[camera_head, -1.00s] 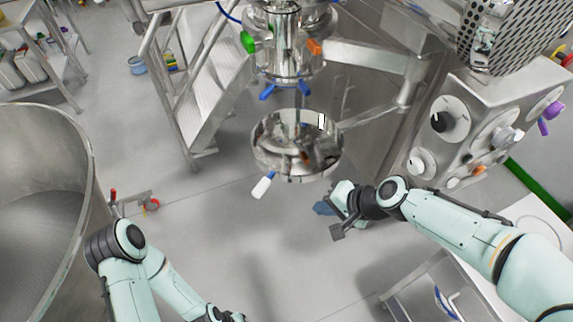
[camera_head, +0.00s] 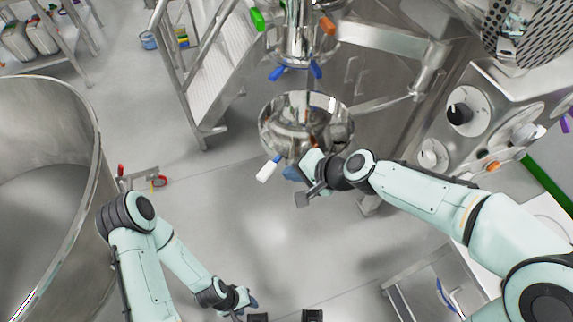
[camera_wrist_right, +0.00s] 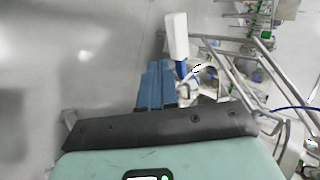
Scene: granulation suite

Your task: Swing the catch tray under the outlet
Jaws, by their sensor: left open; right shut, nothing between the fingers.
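The catch tray (camera_head: 275,128) is a shiny round steel bowl on a side arm (camera_head: 385,103), below the steel outlet (camera_head: 297,45). From above it looks roughly under the outlet; I cannot tell the exact alignment. Its handle (camera_head: 268,171) has a white grip and a blue neck, and points to the front left. The white grip (camera_wrist_right: 177,37) also shows in the right wrist view. My right gripper (camera_head: 291,174) is shut and empty, just right of the handle, with its blue fingers (camera_wrist_right: 156,86) apparently short of it. My left gripper (camera_head: 250,305) is open and empty, low in the view.
A large steel vessel (camera_head: 92,150) stands at the left. Steel steps (camera_head: 205,75) rise behind. A control panel with knobs (camera_head: 462,112) is at the right, above a steel cart (camera_head: 425,285). The floor in the middle is clear.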

